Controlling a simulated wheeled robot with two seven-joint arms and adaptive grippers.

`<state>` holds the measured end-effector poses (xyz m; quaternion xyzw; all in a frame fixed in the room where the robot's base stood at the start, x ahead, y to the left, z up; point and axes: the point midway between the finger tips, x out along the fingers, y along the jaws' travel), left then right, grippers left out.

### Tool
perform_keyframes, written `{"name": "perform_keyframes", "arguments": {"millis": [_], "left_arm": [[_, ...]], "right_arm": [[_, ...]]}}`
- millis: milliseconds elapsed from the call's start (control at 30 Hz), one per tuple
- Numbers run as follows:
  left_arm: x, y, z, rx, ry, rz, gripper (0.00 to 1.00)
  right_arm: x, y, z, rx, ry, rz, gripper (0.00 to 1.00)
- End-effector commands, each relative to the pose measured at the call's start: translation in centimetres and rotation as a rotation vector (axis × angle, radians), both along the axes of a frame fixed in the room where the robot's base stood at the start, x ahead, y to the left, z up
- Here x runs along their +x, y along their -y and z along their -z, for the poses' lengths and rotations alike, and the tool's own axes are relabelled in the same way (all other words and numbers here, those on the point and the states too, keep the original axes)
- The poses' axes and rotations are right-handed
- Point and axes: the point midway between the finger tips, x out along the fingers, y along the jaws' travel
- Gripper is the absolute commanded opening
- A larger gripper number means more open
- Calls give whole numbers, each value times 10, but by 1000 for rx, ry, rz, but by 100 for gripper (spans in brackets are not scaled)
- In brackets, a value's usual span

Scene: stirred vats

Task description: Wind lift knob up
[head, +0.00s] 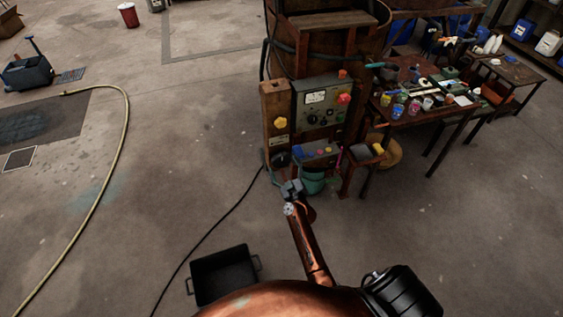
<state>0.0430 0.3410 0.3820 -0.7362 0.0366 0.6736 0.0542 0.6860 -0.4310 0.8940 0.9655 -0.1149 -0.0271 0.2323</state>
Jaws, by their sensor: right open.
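A grey control panel (321,104) stands in front of a large wooden vat (335,45). It carries a red knob (344,98), dark dials and a small white meter. A yellow knob (280,122) sits on the wooden post (274,95) just left of the panel. Labels are too small to read, so I cannot tell which knob is the lift knob. My right gripper (291,187) is open, below the post and panel and apart from both knobs. Its fingertips are small and partly lost against the clutter. My left gripper is out of view.
A teal bucket (313,181) stands close beside my right gripper. A cluttered bench (410,118) is to the right. A black tub (223,275), a dark cable and a yellow hose (122,150) lie on the floor. The floor at left and right is mostly clear.

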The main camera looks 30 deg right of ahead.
Motion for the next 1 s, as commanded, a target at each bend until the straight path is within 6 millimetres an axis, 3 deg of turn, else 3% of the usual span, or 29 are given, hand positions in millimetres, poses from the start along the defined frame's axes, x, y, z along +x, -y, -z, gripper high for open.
{"name": "perform_keyframes", "arguments": {"millis": [200,500,1000], "left_arm": [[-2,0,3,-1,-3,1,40],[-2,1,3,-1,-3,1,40],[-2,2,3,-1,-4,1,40]], "right_arm": [[20,5,1,0,-1,0,80],[23,5,1,0,-1,0,80],[22,5,1,1,-1,0,47]]}}
